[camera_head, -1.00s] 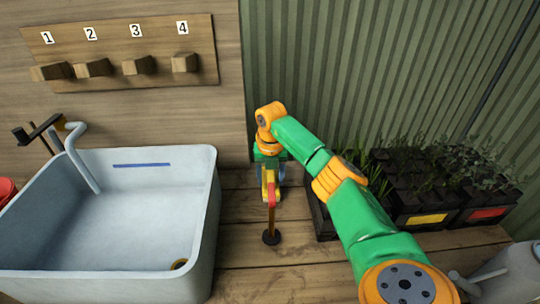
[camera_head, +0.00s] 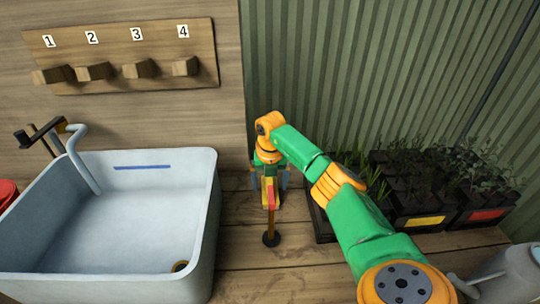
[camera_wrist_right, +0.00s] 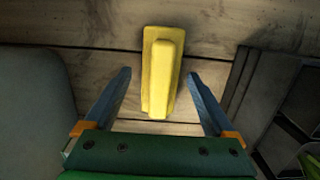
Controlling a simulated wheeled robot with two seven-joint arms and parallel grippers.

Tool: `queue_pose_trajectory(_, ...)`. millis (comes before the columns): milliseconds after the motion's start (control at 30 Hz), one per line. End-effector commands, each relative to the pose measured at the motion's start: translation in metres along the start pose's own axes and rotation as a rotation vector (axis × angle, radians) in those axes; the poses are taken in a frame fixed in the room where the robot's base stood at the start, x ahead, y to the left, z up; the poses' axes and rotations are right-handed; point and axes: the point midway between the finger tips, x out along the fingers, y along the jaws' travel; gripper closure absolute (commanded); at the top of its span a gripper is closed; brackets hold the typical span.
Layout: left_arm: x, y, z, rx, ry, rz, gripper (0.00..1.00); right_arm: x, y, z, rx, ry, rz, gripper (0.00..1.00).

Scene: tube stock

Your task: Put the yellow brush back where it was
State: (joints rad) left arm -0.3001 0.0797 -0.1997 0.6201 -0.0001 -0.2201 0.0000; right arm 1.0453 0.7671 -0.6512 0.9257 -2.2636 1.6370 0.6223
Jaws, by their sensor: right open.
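The yellow brush (camera_wrist_right: 162,75) shows in the right wrist view as a yellow block with a raised narrower back, lying on the wooden planks. My right gripper (camera_wrist_right: 165,78) is open, its two blue fingers on either side of the brush with a gap to each. In the head view my right gripper (camera_head: 270,185) points down over the bench, right of the sink; a small yellow and red patch shows there, but the brush's outline is unclear. A board (camera_head: 120,58) on the wall carries several wooden pegs numbered 1 to 4, all bare. My left gripper is out of view.
A grey sink (camera_head: 212,215) with a tap stands at the left. A brown stick with a black round foot (camera_head: 271,239) shows in front of my right gripper. Black plant crates (camera_head: 415,217) stand close at the right, with a grey can (camera_head: 508,272) nearer.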

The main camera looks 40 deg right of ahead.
Motion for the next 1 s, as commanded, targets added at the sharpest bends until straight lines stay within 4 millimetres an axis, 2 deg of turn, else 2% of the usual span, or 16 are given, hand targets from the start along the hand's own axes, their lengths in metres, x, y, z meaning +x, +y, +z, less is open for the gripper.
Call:
queue_pose_trajectory(300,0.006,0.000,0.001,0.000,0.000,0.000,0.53,-0.082,0.001,0.001,0.000,-0.006,0.004,0.11)
queue_pose_trajectory(433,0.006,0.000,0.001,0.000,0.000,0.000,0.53,-0.105,0.001,0.001,0.000,-0.003,0.002,0.11)
queue_pose_trajectory(567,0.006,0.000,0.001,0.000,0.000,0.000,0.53,-0.113,0.000,0.000,0.001,-0.001,0.001,0.11)
queue_pose_trajectory(1000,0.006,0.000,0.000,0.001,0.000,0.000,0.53,-0.113,0.000,0.000,0.000,0.000,0.000,0.11)
